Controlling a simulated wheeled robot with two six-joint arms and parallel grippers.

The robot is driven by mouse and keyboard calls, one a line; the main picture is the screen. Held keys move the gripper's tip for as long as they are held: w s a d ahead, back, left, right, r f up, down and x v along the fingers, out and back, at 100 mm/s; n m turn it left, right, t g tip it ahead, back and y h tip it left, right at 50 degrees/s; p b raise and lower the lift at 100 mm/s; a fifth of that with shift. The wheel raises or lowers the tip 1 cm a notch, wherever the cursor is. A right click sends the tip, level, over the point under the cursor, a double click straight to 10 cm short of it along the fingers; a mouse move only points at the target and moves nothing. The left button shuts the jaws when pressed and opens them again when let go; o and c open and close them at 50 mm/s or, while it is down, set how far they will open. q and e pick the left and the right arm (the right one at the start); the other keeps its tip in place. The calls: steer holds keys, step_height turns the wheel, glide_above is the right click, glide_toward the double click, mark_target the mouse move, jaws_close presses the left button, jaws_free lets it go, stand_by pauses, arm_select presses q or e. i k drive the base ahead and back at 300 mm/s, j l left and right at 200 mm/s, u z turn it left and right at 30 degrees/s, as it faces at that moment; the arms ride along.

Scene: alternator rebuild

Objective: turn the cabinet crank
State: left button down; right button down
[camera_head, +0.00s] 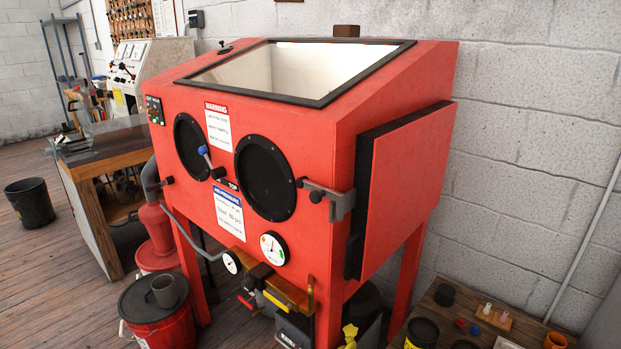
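The red cabinet (400,190) stands in the middle of the view against the wall, with a sloped window (290,68) on top. On its front, between two round black glove ports (265,178), is a small crank (209,163). It has a blue knob at its upper left end and a black hub at its lower right end, so it points up and slightly left. A side door (408,190) on the right looks closed, with a grey latch (341,203) at the front corner. Neither gripper is in view, and nothing touches the crank.
A red bucket with a dark lid (150,318) stands at the lower left front. Gauges (273,248) and yellow and grey fittings (285,292) sit low on the front. A wooden bench (445,318) with small parts is at lower right.

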mark_target(169, 180)
steer(key=i+j+z, duration=0.1)
steer(key=i+j, duration=0.3)
steer(key=j, duration=0.25)
steer(key=i+j+z, duration=0.15)
steer(key=j, duration=0.2)
steer(key=i+j, duration=0.25)
steer(key=i+j+z, duration=0.1)
steer(key=j+z, duration=0.15)
steer(key=j, duration=0.5)
steer(key=j+z, duration=0.25)
steer(key=j, duration=0.5)
steer(key=j+z, duration=0.2)
steer(key=j, duration=0.6)
steer(key=k+j+z, duration=0.25)
steer(key=j, duration=0.45)
steer(key=k+j+z, duration=0.1)
steer(key=j, duration=0.3)
steer(key=k+j+z, duration=0.1)
steer(key=j, duration=0.3)
steer(key=k+j, duration=0.1)
steer(key=j, duration=0.3)
steer(key=k+j+z, duration=0.15)
steer(key=j, duration=0.2)
steer(key=k+j+z, duration=0.1)
steer(key=j, duration=0.3)
steer(key=k+j+z, duration=0.1)
steer(key=j, duration=0.25)
steer(key=k, duration=0.1)
